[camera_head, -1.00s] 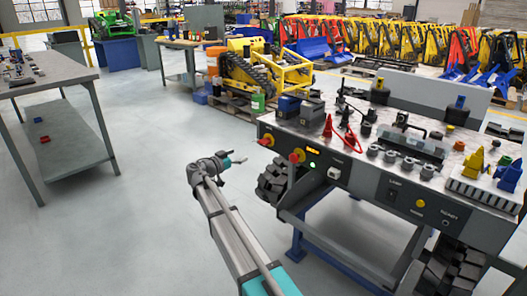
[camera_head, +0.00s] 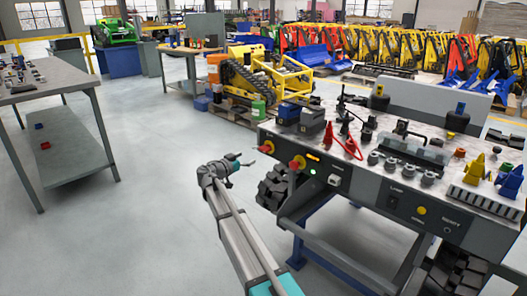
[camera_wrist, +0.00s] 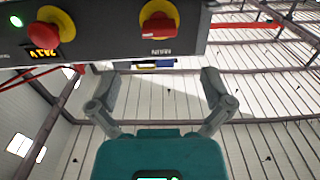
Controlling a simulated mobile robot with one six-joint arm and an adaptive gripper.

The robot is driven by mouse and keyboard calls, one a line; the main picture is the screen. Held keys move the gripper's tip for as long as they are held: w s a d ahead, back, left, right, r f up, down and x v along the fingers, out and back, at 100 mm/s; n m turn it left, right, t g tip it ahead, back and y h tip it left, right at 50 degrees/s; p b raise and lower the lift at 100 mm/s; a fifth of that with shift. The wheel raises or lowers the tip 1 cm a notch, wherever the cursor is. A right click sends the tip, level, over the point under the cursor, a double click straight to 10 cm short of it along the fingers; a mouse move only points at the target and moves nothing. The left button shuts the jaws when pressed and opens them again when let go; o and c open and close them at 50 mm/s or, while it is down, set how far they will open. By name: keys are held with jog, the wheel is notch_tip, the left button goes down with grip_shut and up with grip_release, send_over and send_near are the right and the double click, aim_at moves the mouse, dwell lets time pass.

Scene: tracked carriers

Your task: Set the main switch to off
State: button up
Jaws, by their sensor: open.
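The main switch is a red rotary knob on a round yellow plate (camera_wrist: 159,20), at the top of the wrist view, on a dark panel whose lettering appears upside down. In the head view the switch (camera_head: 267,147) is at the panel's left end. The knob's exact setting is unclear. My gripper (camera_wrist: 159,82) is open and empty, its two fingers apart just below the switch in the wrist view and not touching it. In the head view my gripper (camera_head: 240,163) is just left of the switch, with a small gap.
A red mushroom button (camera_wrist: 41,36) on a yellow ring sits beside the switch. A lit amber display (camera_head: 313,157) and green lamp (camera_head: 313,171) are close by. A dark track (camera_head: 273,187) lies below the panel. A grey table (camera_head: 50,80) stands left; the floor between is clear.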

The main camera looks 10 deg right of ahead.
aim_at(263, 149)
jog(key=x, duration=0.9)
jog(key=shift+w+d, duration=0.1)
jog(key=shift+d, duration=0.1)
jog(key=c, duration=1.1)
jog(key=shift+c, duration=0.2)
